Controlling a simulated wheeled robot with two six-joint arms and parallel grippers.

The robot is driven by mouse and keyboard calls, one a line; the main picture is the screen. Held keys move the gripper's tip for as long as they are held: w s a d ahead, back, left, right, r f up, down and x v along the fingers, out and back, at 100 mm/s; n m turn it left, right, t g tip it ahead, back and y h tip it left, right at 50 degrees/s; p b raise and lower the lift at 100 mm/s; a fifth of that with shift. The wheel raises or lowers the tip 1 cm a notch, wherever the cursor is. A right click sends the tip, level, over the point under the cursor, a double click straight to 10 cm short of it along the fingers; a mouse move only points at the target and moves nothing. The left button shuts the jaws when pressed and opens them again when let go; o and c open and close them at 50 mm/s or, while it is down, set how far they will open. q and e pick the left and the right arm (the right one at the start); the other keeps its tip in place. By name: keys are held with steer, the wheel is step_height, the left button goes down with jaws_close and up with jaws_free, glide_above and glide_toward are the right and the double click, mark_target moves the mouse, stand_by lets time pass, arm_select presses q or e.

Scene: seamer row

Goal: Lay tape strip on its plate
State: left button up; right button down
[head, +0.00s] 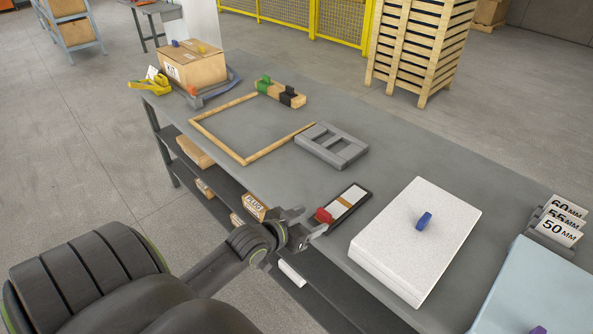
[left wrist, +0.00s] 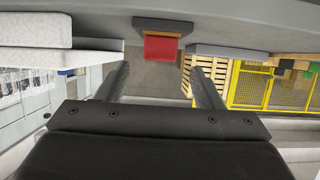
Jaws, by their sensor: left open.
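A dark flat plate (head: 361,190) lies near the table's front edge, with a white face and a narrow tan strip (head: 345,202) across it. A red block (head: 323,215) stands at its near left end; I cannot tell whether it is joined to the strip. My left gripper (head: 305,224) is open and empty beside the red block. In the left wrist view the red block (left wrist: 160,48) shows beyond and between the two fingertips (left wrist: 160,75), apart from them. My right gripper is not in view.
A white slab (head: 440,225) with a blue knob lies right of the plate. A grey slotted frame (head: 332,145) and a wooden frame (head: 244,160) lie behind it. Number cards (head: 560,222) and a pale blue box (head: 540,290) are at right. The tabletop behind the plate is partly clear.

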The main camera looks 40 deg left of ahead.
arm_select(q)
steer(key=v, duration=0.5)
steer(key=s+a+f+n+g+y, duration=0.1)
steer(key=s+a+f+g, duration=0.15)
steer(key=f, duration=0.75)
steer(key=s+a+f+g+y, duration=0.15)
steer(key=s+f, duration=0.25)
steer(key=f, duration=0.5)
steer(key=s+a+f+n+g+y, duration=0.1)
steer(key=s+a+f+g, duration=0.15)
steer(key=f, duration=0.75)
steer(key=s+d+f+g, duration=0.2)
steer(key=s+d+f, duration=0.3)
steer(key=s+f, duration=0.4)
steer(key=s+d+f+g+h, duration=0.1)
steer(key=s+d+f+g, duration=0.2)
steer(key=s+f, duration=0.5)
steer(key=s+d, duration=0.1)
steer(key=s, duration=0.7)
steer(key=shift+d+f+g, duration=0.35)
steer(key=shift+d, duration=0.05)
